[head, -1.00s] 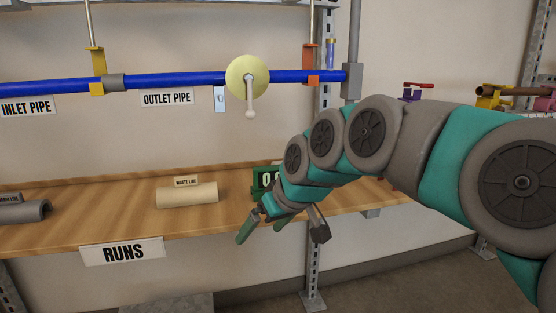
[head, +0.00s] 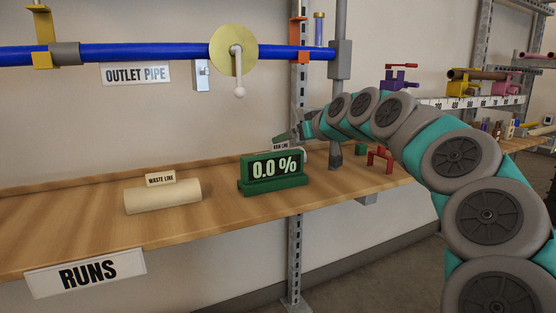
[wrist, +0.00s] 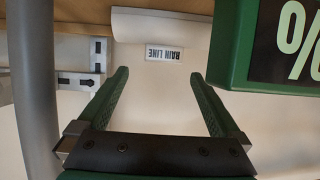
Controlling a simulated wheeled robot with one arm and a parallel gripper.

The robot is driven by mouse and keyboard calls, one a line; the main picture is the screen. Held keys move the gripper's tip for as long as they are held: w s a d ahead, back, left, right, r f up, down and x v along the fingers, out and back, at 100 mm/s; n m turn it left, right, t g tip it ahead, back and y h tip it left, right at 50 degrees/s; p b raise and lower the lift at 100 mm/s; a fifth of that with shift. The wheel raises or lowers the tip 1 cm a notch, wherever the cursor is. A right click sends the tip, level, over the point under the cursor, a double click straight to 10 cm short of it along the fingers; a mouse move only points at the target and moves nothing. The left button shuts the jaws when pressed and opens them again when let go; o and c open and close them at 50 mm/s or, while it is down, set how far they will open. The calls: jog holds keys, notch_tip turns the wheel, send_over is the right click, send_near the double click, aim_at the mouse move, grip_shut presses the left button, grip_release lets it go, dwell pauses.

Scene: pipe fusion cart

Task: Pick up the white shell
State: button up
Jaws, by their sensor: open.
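The white shell (wrist: 150,24) shows at the top of the wrist view, next to an upside-down RAIN LINE label (wrist: 172,53). In the head view it is almost wholly hidden behind the green 0.0 % display (head: 274,172); the RAIN LINE label (head: 281,146) shows just above the display. My gripper (wrist: 161,72) is open and empty, its two green fingers pointing towards the shell, with the label between them in the picture. In the head view my gripper (head: 290,136) is above and behind the display. I cannot tell the gap to the shell.
The green display (wrist: 270,45) is close on the right in the wrist view. A grey post (wrist: 35,85) stands on the left. A cream WASTE LINE pipe piece (head: 163,196) lies left on the wooden shelf (head: 90,235). A blue pipe (head: 150,52) runs above.

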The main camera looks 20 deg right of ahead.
jog(key=x, duration=1)
jog(key=shift+a+f, duration=0.2)
jog(key=shift+a, duration=0.1)
jog(key=c, duration=1.3)
jog(key=shift+r, duration=0.1)
jog(key=shift+s+r, duration=0.4)
jog(key=shift+r, duration=0.05)
notch_tip(320, 180, up, 11)
jog(key=p, duration=0.1)
jog(key=s, duration=1.9)
jog(key=shift+s+d+f, duration=0.1)
jog(key=shift+d+f, duration=0.15)
jog(key=shift+d, duration=0.1)
